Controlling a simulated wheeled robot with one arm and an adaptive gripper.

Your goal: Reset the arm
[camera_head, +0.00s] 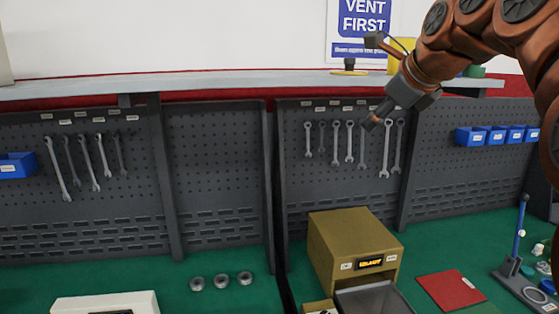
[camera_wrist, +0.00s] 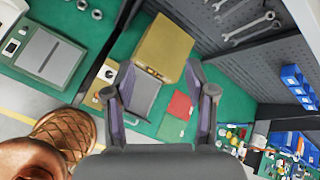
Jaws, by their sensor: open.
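My orange arm reaches in from the upper right in the head view, and my gripper (camera_head: 374,120) hangs in front of the right pegboard, high above the green bench. In the wrist view my gripper (camera_wrist: 160,85) has its two fingers spread wide, open, with nothing between them touching either finger. Beyond the fingers lie the tan box (camera_wrist: 163,47) and its grey tray (camera_wrist: 140,95), well below the gripper. The head view also shows the tan box (camera_head: 340,240), with a small display on its front.
Wrenches (camera_head: 350,143) hang on the pegboard behind my gripper. A grey shelf (camera_head: 200,82) runs above. Blue bins (camera_head: 490,135) are at right. A red mat (camera_head: 450,290), a blue-posted stand (camera_head: 520,235), several metal rings (camera_head: 221,281) and a white device (camera_head: 105,303) are on the bench.

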